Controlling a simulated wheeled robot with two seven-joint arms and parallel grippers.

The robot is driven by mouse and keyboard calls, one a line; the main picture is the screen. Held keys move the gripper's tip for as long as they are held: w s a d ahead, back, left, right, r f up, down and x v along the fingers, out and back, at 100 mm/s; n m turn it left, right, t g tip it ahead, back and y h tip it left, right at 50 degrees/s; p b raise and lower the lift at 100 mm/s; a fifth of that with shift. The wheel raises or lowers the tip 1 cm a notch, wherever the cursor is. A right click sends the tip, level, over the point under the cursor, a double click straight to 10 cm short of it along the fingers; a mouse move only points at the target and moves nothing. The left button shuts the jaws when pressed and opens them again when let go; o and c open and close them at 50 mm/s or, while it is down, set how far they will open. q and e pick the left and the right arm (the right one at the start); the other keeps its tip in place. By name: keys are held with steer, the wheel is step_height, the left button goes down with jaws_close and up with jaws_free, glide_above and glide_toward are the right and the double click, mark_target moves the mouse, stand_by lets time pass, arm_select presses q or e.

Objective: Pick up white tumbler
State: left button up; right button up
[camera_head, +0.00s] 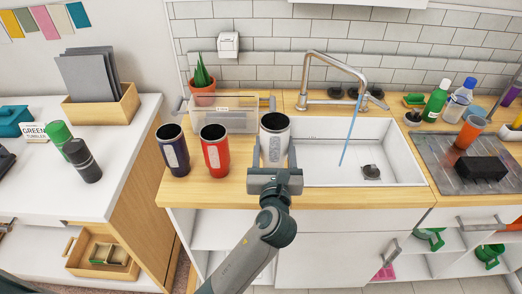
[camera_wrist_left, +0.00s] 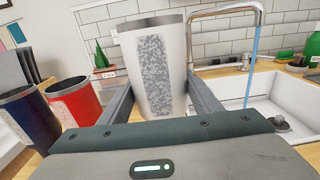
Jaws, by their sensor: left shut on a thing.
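The white tumbler (camera_head: 274,138) has a dark rim and a grey speckled panel. It is at the counter's front, just left of the sink, and looks upright. My left gripper (camera_head: 274,158) is shut on it, with one finger on each side. In the left wrist view the tumbler (camera_wrist_left: 158,75) fills the space between the fingers. Its base is hidden behind the gripper, so I cannot tell whether it touches the counter. My right gripper is not in view.
A red tumbler (camera_head: 215,150) and a dark blue tumbler (camera_head: 173,150) stand to the left on the wooden counter (camera_head: 208,190). A clear bin (camera_head: 223,113) and a potted plant (camera_head: 201,85) are behind. The sink (camera_head: 335,160), with running water, is to the right.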

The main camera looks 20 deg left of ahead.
arm_select(q)
steer(key=s+d+r+b, duration=0.1)
steer(key=s+d+r, duration=0.1)
steer(key=d+r, duration=0.2)
steer(key=shift+d, duration=1.25)
steer(key=shift+a, duration=0.1)
